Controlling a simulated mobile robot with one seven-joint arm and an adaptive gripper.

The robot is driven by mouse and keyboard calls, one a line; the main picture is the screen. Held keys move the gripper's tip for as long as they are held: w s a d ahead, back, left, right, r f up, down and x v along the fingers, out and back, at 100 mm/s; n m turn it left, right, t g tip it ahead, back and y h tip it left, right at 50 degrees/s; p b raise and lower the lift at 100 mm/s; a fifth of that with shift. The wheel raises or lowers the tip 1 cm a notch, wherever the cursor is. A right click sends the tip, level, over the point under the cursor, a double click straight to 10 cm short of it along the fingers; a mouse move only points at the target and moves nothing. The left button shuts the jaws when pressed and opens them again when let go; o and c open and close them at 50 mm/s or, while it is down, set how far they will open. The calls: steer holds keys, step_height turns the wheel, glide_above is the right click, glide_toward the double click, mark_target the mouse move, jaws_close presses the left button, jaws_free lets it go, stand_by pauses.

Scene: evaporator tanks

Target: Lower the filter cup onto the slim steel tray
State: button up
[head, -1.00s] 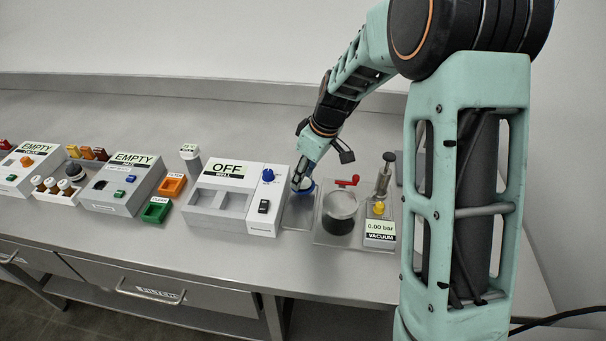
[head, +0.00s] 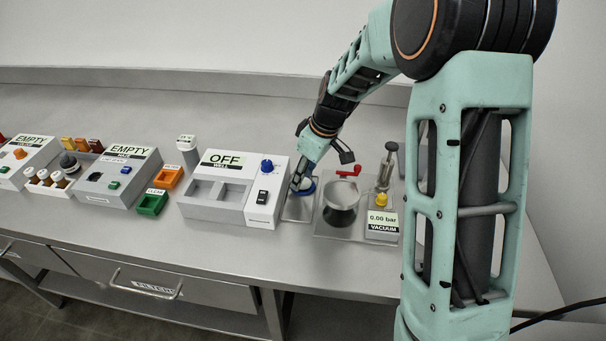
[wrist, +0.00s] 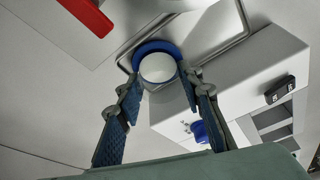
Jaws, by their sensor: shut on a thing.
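The filter cup (wrist: 158,68) has a blue rim and a white round face in the wrist view. It also shows small and partly covered by my gripper in the head view (head: 308,186). My gripper (wrist: 161,82) is shut on the cup, one finger on each side. The slim steel tray (head: 298,212) lies on the bench right of the white heater unit, below the cup. Its raised wire-like rim (wrist: 243,30) shows around the cup in the wrist view. I cannot tell whether the cup touches the tray.
The white WELL unit (head: 232,190), reading OFF, stands close on the left. A plate with a dark round vessel (head: 341,208) and red handle (head: 348,171) is close on the right, with the VACUUM gauge (head: 382,225) beyond. Green (head: 152,203) and orange bins are farther left.

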steer(key=o, duration=1.2)
steer(key=v, duration=1.2)
steer(key=shift+w, duration=0.1)
